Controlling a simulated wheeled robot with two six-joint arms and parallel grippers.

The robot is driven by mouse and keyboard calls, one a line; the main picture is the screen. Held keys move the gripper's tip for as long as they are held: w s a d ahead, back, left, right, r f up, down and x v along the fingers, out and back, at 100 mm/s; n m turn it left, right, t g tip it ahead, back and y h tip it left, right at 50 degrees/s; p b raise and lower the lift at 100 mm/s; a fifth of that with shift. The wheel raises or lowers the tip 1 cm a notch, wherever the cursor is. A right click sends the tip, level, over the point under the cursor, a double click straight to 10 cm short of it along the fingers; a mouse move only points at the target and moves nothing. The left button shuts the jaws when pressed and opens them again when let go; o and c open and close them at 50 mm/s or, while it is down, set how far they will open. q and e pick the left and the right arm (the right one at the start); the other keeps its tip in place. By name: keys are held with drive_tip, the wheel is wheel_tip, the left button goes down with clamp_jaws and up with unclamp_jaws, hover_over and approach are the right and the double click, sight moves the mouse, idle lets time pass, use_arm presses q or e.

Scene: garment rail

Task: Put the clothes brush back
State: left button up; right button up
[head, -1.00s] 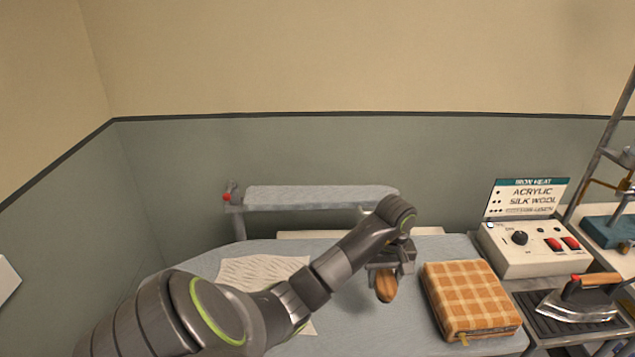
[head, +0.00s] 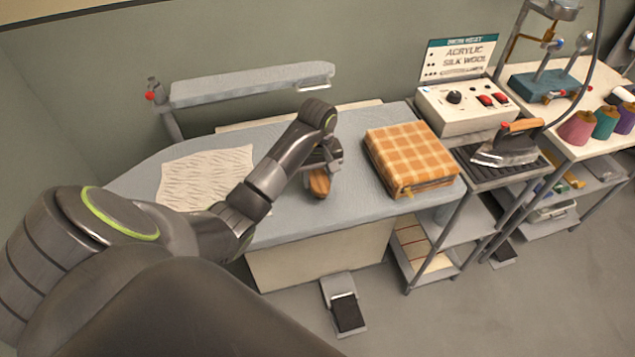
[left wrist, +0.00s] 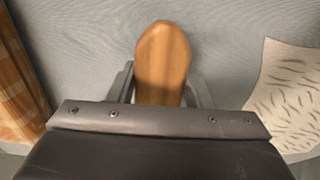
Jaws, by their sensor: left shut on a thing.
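The clothes brush (head: 319,184) shows as a rounded brown wooden end below my left gripper (head: 322,166). My left gripper is shut on it over the grey ironing board, between the patterned cloth and the checked case. In the left wrist view the brush (left wrist: 163,62) points away between the fingers, with the board surface beyond it. The rest of the brush is hidden by the gripper. I cannot tell whether the brush touches the board. My right gripper is not in view.
The ironing board (head: 350,205) carries a white patterned cloth (head: 205,175) and an orange checked case (head: 411,157). A narrow sleeve board (head: 250,84) stands behind. To the right are a control box (head: 475,108), an iron (head: 508,146) and thread spools (head: 577,127). A pedal (head: 345,308) is on the floor.

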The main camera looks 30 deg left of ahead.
use_arm(q)
drive_tip(key=shift+f, duration=1.05)
drive_tip(key=shift+f, duration=0.15)
drive_tip(key=o, duration=1)
drive_tip(key=shift+o, duration=0.2)
